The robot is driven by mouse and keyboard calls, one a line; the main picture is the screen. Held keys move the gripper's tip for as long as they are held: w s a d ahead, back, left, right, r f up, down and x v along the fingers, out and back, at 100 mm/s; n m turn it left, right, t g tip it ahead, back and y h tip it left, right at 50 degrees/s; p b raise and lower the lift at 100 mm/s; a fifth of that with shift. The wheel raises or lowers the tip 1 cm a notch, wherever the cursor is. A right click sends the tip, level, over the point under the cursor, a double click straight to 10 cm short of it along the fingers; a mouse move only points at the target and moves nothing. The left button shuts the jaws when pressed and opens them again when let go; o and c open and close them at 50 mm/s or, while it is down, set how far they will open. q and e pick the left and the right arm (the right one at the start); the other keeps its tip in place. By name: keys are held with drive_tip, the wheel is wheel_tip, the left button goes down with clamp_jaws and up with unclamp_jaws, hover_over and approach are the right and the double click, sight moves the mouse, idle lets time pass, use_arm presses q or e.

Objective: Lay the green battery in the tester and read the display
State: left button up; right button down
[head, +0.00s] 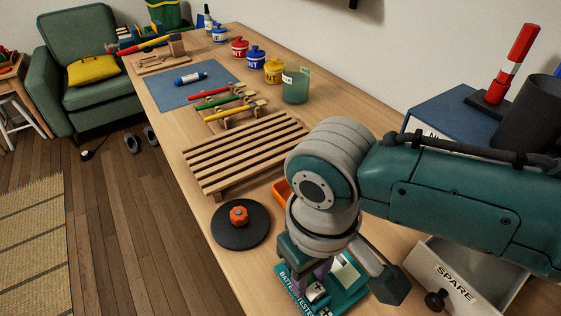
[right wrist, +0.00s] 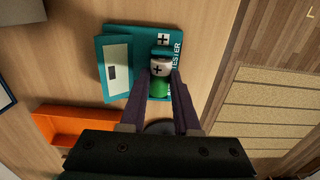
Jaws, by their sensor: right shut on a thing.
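The teal battery tester (head: 290,281) lies at the bottom of the head view, partly hidden by my right arm. It also shows in the right wrist view (right wrist: 116,30), with a pale panel holding a small grey display (right wrist: 111,73); I cannot make out a reading. The green battery (right wrist: 160,89) has a white end with a plus mark. My right gripper (right wrist: 161,76) is shut on it, one finger on each side, over the tester's lettered side. I cannot tell whether the battery touches the tester. My left gripper is not in view.
An orange tray (right wrist: 75,125) sits beside the tester. A black disc with an orange knob (head: 238,214) and a slatted wooden rack (head: 245,150) lie further left and back. A white SPARE drawer (head: 455,283) stands to the right. The table's edge is close on the left.

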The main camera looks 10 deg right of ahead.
idle(0.8)
drive_tip(key=shift+f, duration=0.1)
drive_tip(key=c, duration=0.6)
unclamp_jaws()
drive_tip(key=shift+o, duration=0.2)
wheel_tip(320, 180, up, 7)
drive_tip(key=p, duration=0.8)
drive_tip(key=shift+s+a, duration=0.1)
